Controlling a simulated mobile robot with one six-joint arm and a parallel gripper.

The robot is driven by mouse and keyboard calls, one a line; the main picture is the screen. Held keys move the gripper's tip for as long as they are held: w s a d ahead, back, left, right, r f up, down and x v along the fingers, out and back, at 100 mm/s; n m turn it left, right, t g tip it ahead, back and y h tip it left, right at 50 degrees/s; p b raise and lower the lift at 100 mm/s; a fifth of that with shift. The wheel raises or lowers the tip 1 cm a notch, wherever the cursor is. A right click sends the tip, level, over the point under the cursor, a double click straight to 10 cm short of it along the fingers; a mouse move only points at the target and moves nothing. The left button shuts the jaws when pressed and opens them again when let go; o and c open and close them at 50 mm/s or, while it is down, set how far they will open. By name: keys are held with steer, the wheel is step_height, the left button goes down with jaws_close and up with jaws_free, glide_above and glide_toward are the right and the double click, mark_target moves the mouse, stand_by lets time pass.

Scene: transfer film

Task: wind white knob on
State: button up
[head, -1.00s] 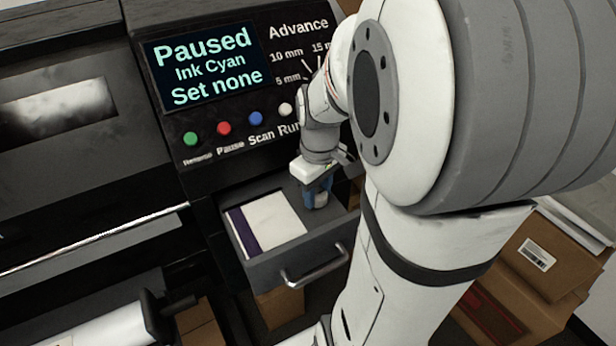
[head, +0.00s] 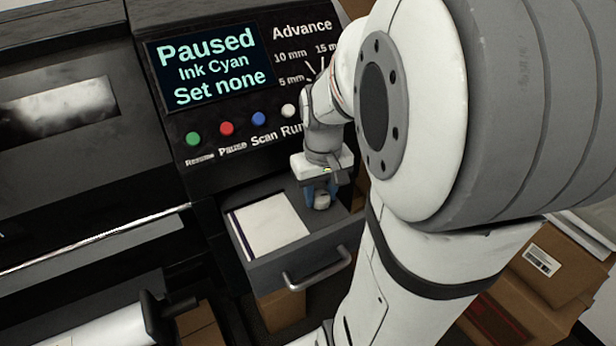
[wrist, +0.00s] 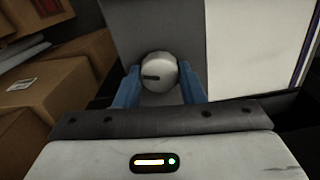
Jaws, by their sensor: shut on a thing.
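The white knob (wrist: 158,70) is a round, pale grey-white knob with a short dark mark on its face, pointing left in the wrist view. In the head view the knob (head: 322,201) shows low between the blue fingers, at the right part of the open drawer (head: 298,262). My gripper (head: 321,193) is shut on it, one finger on each side; the fingers also show in the wrist view (wrist: 160,92). What lies under the knob is mostly hidden by the knob and fingers.
A white pad with a purple edge (head: 270,228) lies in the drawer left of my gripper. The screen (head: 210,68) reads "Paused, Ink Cyan, Set none". Coloured buttons (head: 226,128) sit above the drawer. Cardboard boxes (head: 540,285) stand at right.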

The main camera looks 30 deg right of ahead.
mark_target(320, 196)
steer(key=shift+m, duration=0.6)
steer(key=o, duration=1)
step_height(320, 196, up, 8)
steer(key=shift+f, duration=0.1)
steer(key=shift+a, duration=0.1)
steer(key=s+a+t, duration=0.1)
steer(key=s+a, duration=0.1)
steer(key=a, duration=0.1)
steer(key=s+a+f+n+t, duration=0.1)
steer(key=s+a, duration=0.1)
steer(key=a, duration=0.1)
steer(key=s+a+f+n+t, duration=0.1)
steer(key=s+a, duration=0.1)
steer(key=a, duration=0.1)
steer(key=shift+a+f, duration=0.2)
steer(key=shift+a, duration=0.05)
